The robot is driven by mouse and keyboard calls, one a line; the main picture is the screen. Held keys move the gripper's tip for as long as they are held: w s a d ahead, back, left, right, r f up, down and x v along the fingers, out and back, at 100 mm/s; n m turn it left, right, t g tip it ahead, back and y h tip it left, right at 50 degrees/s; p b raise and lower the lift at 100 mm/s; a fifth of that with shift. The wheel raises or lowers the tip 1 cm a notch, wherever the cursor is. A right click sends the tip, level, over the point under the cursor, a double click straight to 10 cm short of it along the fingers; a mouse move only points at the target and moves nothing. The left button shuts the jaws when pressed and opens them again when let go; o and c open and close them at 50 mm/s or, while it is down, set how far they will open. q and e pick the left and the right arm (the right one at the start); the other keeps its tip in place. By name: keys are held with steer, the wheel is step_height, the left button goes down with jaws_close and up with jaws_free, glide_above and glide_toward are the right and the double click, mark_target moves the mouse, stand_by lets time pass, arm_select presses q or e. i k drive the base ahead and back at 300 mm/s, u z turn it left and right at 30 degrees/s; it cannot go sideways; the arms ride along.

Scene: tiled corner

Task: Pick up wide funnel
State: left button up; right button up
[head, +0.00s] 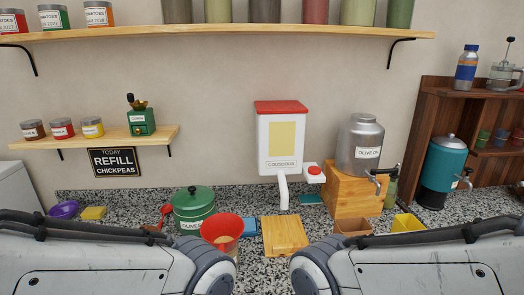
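A wide red funnel (222,227) stands on the speckled counter, left of the middle, mouth up. It seems to sit on or in a pale container whose lower part is mostly hidden behind my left arm. My two arms reach in from the left and right edges along the bottom. Their rounded joints are visible, but neither gripper's fingers can be seen.
A green olive pot (193,208) stands behind the funnel, with a red-handled tool (163,215) beside it. A wooden board (285,236) lies to the right. The couscous dispenser (283,145) and olive oil tank (359,145) stand behind. A purple bowl (63,210) is far left.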

mark_target(217, 225)
steer(key=u, duration=0.75)
steer(key=i, duration=0.45)
steer(key=z, duration=0.05)
